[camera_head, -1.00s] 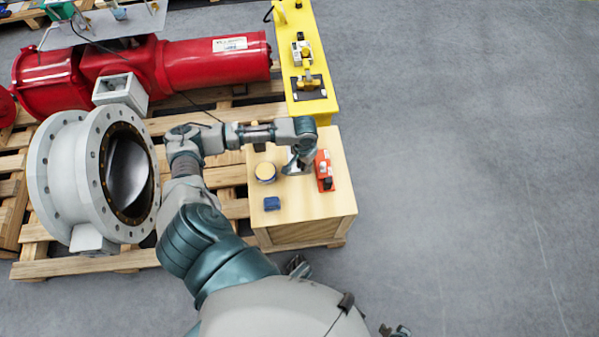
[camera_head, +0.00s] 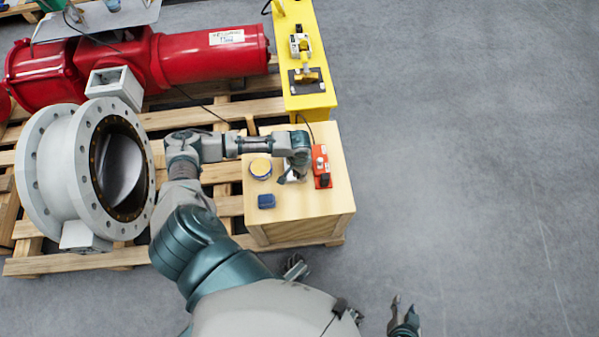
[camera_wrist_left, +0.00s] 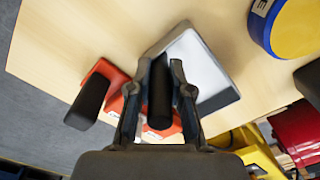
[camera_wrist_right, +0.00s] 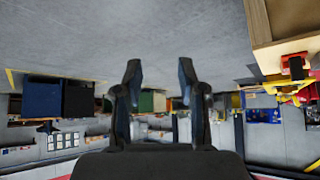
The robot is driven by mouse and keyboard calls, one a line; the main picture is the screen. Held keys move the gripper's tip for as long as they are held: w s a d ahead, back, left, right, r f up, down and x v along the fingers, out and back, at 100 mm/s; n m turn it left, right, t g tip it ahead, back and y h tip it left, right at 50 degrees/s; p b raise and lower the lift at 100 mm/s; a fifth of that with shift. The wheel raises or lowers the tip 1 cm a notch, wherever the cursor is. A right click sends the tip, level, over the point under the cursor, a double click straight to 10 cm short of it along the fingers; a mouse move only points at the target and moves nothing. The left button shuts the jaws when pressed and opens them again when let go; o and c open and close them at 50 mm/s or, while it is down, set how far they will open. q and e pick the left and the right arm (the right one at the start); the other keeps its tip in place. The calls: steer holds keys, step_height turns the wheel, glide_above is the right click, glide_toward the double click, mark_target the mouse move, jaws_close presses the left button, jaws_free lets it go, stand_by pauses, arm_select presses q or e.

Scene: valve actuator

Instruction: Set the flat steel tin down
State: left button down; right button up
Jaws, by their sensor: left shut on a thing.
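The flat steel tin (camera_wrist_left: 203,68) is a pale grey, square-edged piece in the left wrist view, over the wooden box top. A black upright grip (camera_wrist_left: 160,92) stands at its near side, between the fingers of my left gripper (camera_wrist_left: 158,75), which is shut on it. In the head view my left gripper (camera_head: 292,174) points down over the box top and mostly hides the tin. I cannot tell whether the tin's underside touches the wood. My right gripper (camera_wrist_right: 160,80) is open and empty, away from the box; the head view shows it low at right (camera_head: 403,308).
The wooden box (camera_head: 310,208) also holds a red block with a black knob (camera_head: 321,167) close right of the gripper, a round blue-and-yellow tin (camera_head: 260,168) and a small blue block (camera_head: 266,201). A yellow stand (camera_head: 307,100) and grey flanged valve (camera_head: 62,170) are nearby.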

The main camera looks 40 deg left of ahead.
arm_select(q)
steer(key=c, duration=1.3)
jaws_free()
steer(key=shift+o, duration=1.1)
steer(key=shift+a+f, duration=0.1)
